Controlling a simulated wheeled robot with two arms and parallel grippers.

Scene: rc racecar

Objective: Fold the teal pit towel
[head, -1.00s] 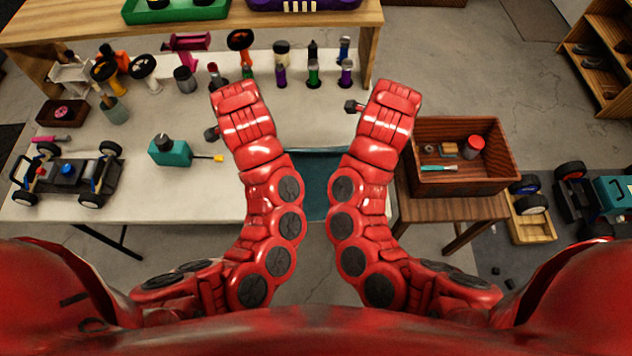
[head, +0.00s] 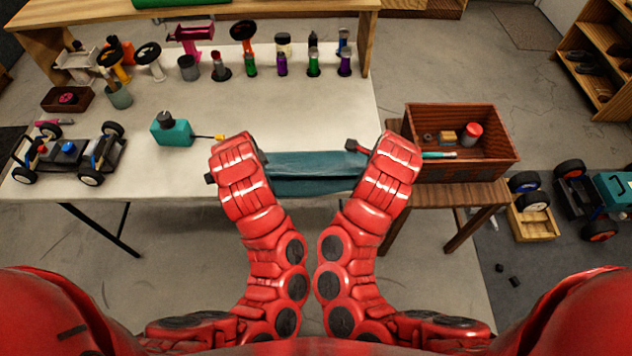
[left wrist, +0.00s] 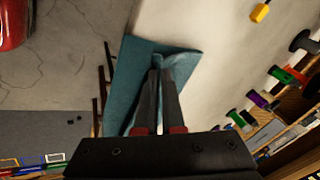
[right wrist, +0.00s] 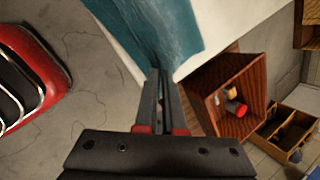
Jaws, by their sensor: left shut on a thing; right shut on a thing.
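The teal pit towel (head: 308,172) lies at the front right of the white table, between my two wrists in the head view. A lighter band runs across it above a darker strip. My left gripper (left wrist: 162,66) is shut on the towel, which bunches into a raised ridge at the fingertips (left wrist: 178,64). My right gripper (right wrist: 160,76) is shut on the towel's edge near the table's right end; the cloth (right wrist: 150,30) spreads beyond the fingers. In the head view my wrists hide both fingertips and the towel's sides.
A car chassis (head: 70,155) sits at the table's left. A wooden crate (head: 463,112) is right of my right gripper. The table's middle is clear.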

